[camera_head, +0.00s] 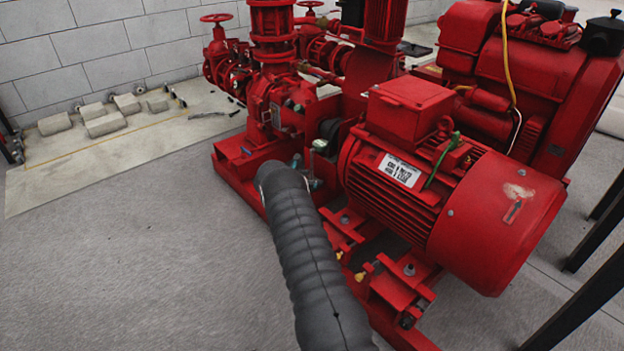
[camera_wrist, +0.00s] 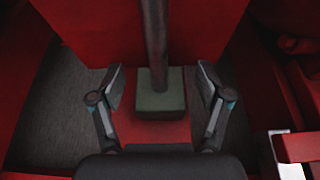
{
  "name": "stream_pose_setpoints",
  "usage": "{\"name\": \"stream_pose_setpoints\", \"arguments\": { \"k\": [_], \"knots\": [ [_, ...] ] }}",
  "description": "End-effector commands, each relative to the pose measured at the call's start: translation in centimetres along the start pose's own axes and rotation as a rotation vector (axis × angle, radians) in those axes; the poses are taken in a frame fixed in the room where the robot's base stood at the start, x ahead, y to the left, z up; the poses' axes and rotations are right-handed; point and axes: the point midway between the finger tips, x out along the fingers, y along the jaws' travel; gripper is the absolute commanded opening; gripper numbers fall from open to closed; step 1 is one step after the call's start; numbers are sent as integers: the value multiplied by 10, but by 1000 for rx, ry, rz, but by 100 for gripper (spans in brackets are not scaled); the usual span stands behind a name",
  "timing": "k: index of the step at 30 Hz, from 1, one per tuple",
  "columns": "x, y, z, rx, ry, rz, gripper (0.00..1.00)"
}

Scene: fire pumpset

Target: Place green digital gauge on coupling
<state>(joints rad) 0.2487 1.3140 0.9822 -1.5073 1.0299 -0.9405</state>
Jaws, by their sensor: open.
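In the wrist view a dull green block (camera_wrist: 160,92), which looks like the green digital gauge, is between the fingers of my open gripper (camera_wrist: 160,88). In the head view a small greenish thing (camera_head: 320,145), likely the same gauge, shows just beyond my gripper (camera_head: 305,170), between pump and motor. My arm hides much of this spot, and I cannot tell how the gauge rests on the bar.
The red motor (camera_head: 430,180) stands right of my gripper and the red pump (camera_head: 275,100) stands behind it. The red base frame (camera_head: 345,230) lies below. Grey floor (camera_head: 130,260) is clear on the left. Dark legs (camera_head: 590,245) stand at the right.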

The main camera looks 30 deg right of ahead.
Motion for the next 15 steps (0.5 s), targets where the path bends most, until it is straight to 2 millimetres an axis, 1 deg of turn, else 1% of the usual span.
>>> {"name": "stream_pose_setpoints", "arguments": {
  "k": [5, 10, 15],
  "knots": [
    [-3, 0, 3, 0, 0, 1, 77],
    [-28, 1, 3, -2, 0, 2, 77],
    [-63, 1, 4, -1, 0, 2, 77]
  ]
}}
